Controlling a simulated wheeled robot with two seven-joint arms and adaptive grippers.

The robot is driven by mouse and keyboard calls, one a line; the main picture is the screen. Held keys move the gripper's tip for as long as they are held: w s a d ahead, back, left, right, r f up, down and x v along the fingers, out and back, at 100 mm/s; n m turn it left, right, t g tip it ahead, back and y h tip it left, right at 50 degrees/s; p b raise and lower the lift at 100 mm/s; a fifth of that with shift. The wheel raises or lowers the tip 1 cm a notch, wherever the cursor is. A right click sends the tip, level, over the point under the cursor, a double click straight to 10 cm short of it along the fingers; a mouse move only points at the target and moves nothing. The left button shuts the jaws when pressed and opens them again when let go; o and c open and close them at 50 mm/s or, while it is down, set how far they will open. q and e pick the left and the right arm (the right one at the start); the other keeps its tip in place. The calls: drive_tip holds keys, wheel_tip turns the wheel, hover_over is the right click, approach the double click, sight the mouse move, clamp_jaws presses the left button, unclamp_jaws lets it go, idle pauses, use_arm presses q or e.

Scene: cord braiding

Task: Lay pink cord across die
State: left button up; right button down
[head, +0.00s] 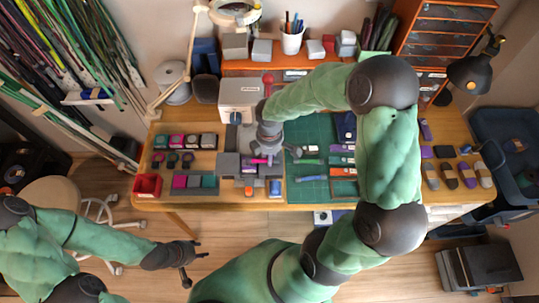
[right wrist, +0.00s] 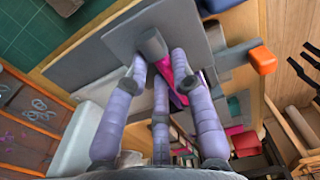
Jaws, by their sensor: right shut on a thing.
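The pink cord (head: 259,161) is a short bright strip over the grey blocks at the table's front middle. In the right wrist view the pink cord (right wrist: 182,72) shows between the fingers of my right gripper (right wrist: 160,68). In the head view my right gripper (head: 268,153) points down there, shut on the cord. The grey block that looks like the die (head: 229,164) is beside and under it; the fingers partly hide where cord and die meet. My left gripper (head: 193,264) has its fingers spread, empty, in front of the table and away from it.
A white machine (head: 239,92) stands behind the work spot. A red box (head: 147,185) and rows of coloured pieces are on the left. A green mat (head: 313,188) with tools lies to the right. An orange-tipped part (right wrist: 262,60) sticks out near the right gripper.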

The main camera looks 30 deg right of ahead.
drive_tip(key=shift+f, duration=0.25)
idle(0.6)
drive_tip(key=c, duration=1)
unclamp_jaws()
drive_tip(key=shift+o, duration=0.2)
wheel_tip(320, 180, up, 12)
